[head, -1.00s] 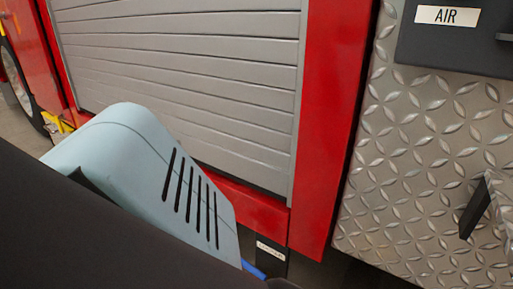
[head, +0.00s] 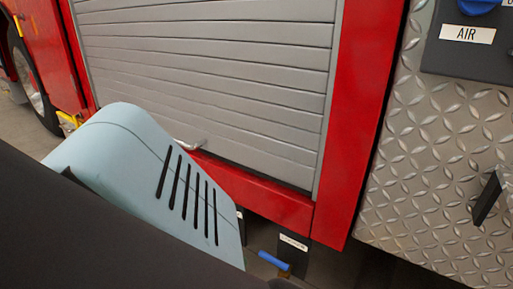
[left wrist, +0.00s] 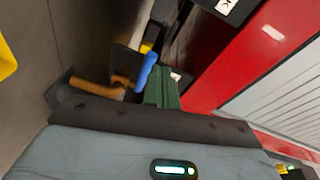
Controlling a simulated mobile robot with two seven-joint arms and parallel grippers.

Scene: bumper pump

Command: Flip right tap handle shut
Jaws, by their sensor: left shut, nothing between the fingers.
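A tap with a blue lever handle (head: 273,261) shows low in the head view, under the red truck frame, below a small labelled black plate (head: 294,243). A blue lever also shows in the left wrist view (left wrist: 147,70), close to the fingers, with a brass-coloured pipe (left wrist: 95,88) to its left. I cannot tell whether this is the right tap. My left gripper (left wrist: 165,78) is shut and empty, its green fingers just beside the blue lever; contact is unclear. In the head view my light-blue arm casing hides most of that hand. My right gripper is not in view.
A red frame (head: 360,120) borders a grey roller shutter (head: 210,70). On the right are a diamond-plate panel (head: 440,175), an AIR panel (head: 465,55) and a projecting dark handle (head: 487,197). A labelled black box (left wrist: 225,8) sits near the fingers.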

